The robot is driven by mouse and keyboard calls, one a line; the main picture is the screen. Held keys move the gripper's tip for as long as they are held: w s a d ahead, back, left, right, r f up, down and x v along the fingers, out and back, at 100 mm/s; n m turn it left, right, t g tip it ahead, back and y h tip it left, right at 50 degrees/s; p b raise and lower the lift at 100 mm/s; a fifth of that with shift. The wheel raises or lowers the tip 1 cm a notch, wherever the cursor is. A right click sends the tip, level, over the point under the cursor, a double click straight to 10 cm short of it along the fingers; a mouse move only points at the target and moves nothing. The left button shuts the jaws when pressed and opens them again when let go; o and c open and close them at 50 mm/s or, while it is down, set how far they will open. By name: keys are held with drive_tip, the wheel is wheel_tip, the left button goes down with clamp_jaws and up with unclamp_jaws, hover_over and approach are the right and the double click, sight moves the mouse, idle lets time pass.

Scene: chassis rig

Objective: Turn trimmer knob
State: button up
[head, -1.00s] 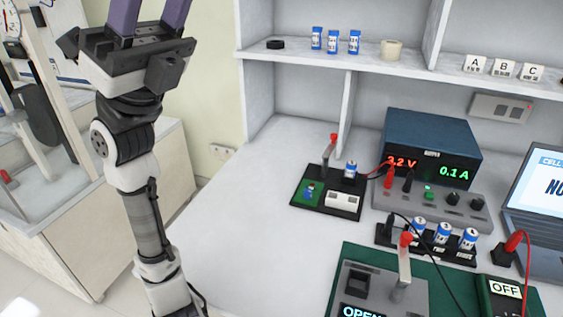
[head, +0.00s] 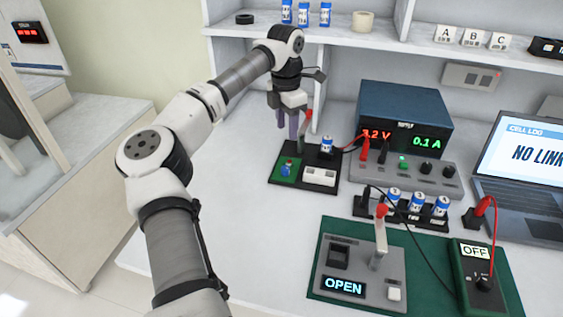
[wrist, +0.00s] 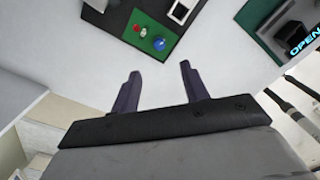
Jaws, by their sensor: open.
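A small blue knob (head: 287,169), which I take as the trimmer knob, stands on a green board (head: 280,175) at the left of a black base plate (head: 305,183). My gripper (head: 287,128) points down, with purple fingers apart and empty. It hangs above and behind the board in the head view. In the wrist view the fingers of my gripper (wrist: 160,70) are apart, with bare table between them.
A lever with a red grip (head: 309,116) rises from the black plate beside my gripper. A white block (head: 320,177) and a blue-white cell (head: 327,145) are on the plate. A power supply (head: 405,120) stands to the right. The shelf (head: 350,37) is behind my arm. Table left of the plate is clear.

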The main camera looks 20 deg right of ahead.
sight(285, 167)
wheel_tip(285, 167, down, 14)
drive_tip(key=shift+a+r+p, duration=0.1)
drive_tip(key=shift+a+p, duration=0.05)
drive_tip(key=shift+p, duration=0.8)
drive_tip(key=shift+c, duration=0.4)
